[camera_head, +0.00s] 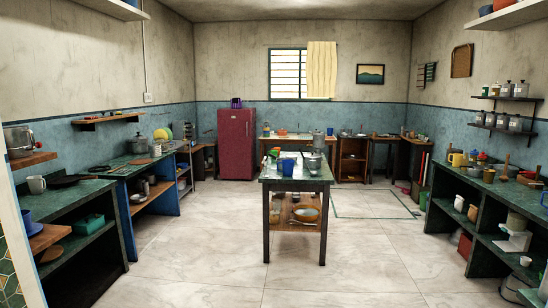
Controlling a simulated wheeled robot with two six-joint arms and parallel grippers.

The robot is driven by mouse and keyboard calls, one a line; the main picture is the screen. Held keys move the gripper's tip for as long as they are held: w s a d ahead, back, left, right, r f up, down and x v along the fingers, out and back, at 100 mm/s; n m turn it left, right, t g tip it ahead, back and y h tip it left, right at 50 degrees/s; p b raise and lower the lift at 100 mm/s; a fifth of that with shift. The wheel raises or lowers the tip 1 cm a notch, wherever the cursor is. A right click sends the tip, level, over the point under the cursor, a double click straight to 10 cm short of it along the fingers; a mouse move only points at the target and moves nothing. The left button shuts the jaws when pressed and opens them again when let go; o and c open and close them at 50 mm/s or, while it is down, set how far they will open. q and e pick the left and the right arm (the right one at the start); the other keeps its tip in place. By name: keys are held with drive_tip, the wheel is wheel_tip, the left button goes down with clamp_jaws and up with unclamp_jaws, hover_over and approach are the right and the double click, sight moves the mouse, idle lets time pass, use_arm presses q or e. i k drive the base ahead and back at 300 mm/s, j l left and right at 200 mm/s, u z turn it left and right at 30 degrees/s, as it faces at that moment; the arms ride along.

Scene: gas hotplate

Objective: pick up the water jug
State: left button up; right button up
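I cannot tell for sure which vessel is the water jug. A yellow vessel (456,160) stands on the right counter. All three are far from the camera or small in view. Neither of my grippers shows in the head view.
Cluttered counters line both side walls. A red fridge (237,145) stands at the back. Tiled floor (200,240) is clear on both sides of the table.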

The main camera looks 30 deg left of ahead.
sight(288, 166)
drive_tip(key=i+j+u, duration=0.35)
drive_tip(key=i, duration=0.35)
drive_tip(key=i+j+u, duration=0.3)
drive_tip(key=i, duration=0.5)
drive_tip(key=i+j+u, duration=0.1)
drive_tip(key=i+u, duration=0.25)
drive_tip(key=i, duration=2.15)
drive_tip(key=i+z, duration=0.1)
drive_tip(key=i, duration=0.65)
drive_tip(key=i+j+z, duration=0.15)
drive_tip(key=i, duration=0.65)
